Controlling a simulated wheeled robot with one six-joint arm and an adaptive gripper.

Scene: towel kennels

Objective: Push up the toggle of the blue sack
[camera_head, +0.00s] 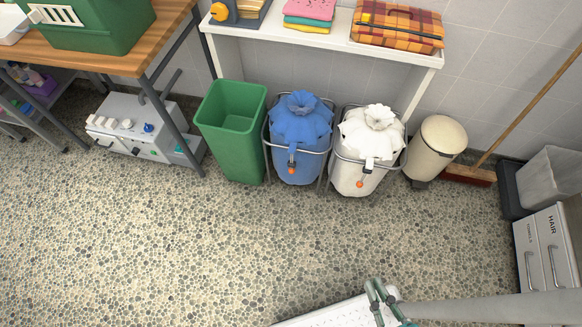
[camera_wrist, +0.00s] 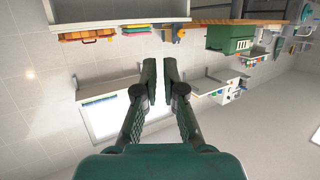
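The blue sack (camera_head: 300,130) hangs upright in a metal frame under the white shelf in the head view, its gathered top at the rim. A cord hangs down its front with a dark toggle (camera_head: 292,155) on it and an orange end (camera_head: 291,171) below. In the wrist view my gripper (camera_wrist: 160,68) is empty, with a narrow gap between its two dark fingers. I cannot make out the blue sack in the wrist view.
A green bin (camera_head: 233,130) stands left of the blue sack. A white sack (camera_head: 368,150) with a similar cord is close on its right. Beyond are a cream bin (camera_head: 437,145) and a broom (camera_head: 520,120). The white shelf (camera_head: 335,40) overhangs the sacks. The pebbled floor (camera_head: 200,250) in front is clear.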

